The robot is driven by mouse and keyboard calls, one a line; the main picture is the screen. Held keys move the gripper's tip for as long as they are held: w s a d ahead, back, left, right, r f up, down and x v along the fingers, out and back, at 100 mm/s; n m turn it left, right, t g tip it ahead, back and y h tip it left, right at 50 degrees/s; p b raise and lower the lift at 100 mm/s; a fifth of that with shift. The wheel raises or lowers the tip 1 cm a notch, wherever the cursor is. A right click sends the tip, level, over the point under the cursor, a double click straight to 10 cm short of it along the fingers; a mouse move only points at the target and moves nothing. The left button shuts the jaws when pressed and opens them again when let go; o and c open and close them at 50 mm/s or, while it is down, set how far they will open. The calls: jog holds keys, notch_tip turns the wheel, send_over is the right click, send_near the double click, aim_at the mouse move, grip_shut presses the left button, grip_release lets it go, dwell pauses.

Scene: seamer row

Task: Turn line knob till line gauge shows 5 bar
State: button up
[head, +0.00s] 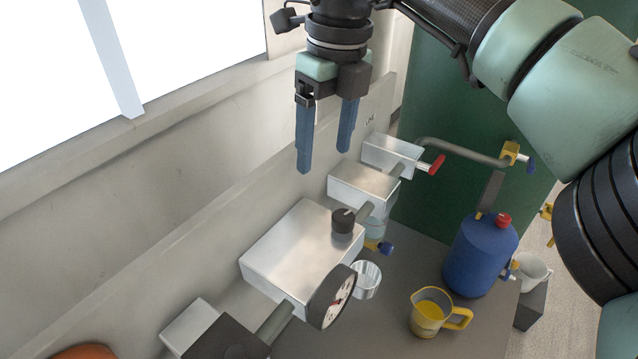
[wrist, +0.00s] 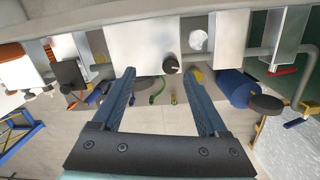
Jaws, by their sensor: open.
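A black knob (head: 343,221) with a pale mark stands on top of a large silver box fixed along the wall. A round gauge (head: 340,298) with a white face and dark rim is on the near side of that box. I see its face at a steep angle and cannot read its value. My gripper (head: 325,160) is open and empty, its two blue fingers above and behind the knob in the head view, not touching it. In the wrist view the knob (wrist: 170,65) shows between and just beyond the fingertips (wrist: 160,73).
Silver boxes (head: 363,186) line the wall beyond, one with a red-handled valve (head: 436,165). A black box (head: 228,338) is nearest.

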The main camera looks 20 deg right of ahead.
aim_at(344, 216)
jog(key=shift+m+g+h, duration=0.3)
jog(key=shift+h, duration=0.1)
jog(key=d+f+p, duration=0.1)
jog(key=f, duration=0.3)
jog(key=d+f+p, duration=0.1)
jog(key=f, duration=0.3)
jog(key=s+f+p, duration=0.1)
jog(key=f, duration=0.3)
jog(key=shift+d+f+p, duration=0.25)
jog(key=shift+d+p, duration=0.15)
grip_shut()
